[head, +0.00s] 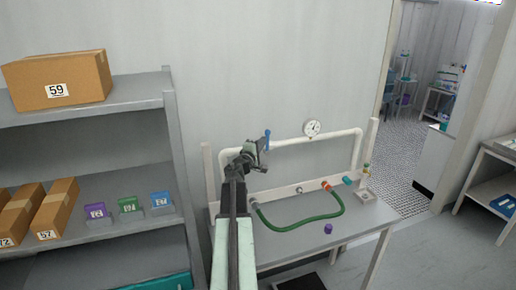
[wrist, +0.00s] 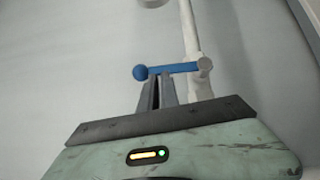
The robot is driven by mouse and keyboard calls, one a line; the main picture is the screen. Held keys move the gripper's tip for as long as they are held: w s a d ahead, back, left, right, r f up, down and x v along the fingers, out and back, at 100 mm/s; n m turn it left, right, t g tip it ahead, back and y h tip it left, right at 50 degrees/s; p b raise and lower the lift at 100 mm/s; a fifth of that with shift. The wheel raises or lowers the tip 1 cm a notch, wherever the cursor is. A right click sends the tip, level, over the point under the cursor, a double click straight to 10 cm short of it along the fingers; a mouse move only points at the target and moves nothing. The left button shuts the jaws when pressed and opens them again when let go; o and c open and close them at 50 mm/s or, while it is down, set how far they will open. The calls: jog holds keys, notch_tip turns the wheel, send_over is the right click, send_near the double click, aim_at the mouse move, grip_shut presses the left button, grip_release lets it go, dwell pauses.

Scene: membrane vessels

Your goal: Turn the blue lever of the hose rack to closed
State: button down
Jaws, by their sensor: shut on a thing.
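The blue lever (head: 267,138) shows in the head view on the white pipe of the hose rack (head: 288,142), left of the gauge. In the wrist view the blue lever (wrist: 182,68) runs across the picture from a ball end on the left to a grey pivot on the white pipe (wrist: 190,30). My gripper (wrist: 161,82) is shut on the lever between ball and pivot, nearer the ball. In the head view my gripper (head: 264,150) partly hides the lever's lower part and the pipe behind it.
A round gauge (head: 312,128) sits on the pipe. A green hose (head: 300,219) and a small purple thing (head: 328,229) are on the bench (head: 290,250). Grey shelves (head: 120,170) with boxes stand at the left. A doorway opens at the right.

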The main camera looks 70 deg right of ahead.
jog(key=w+a, duration=0.4)
jog(key=a, duration=0.8)
jog(key=shift+a, duration=0.25)
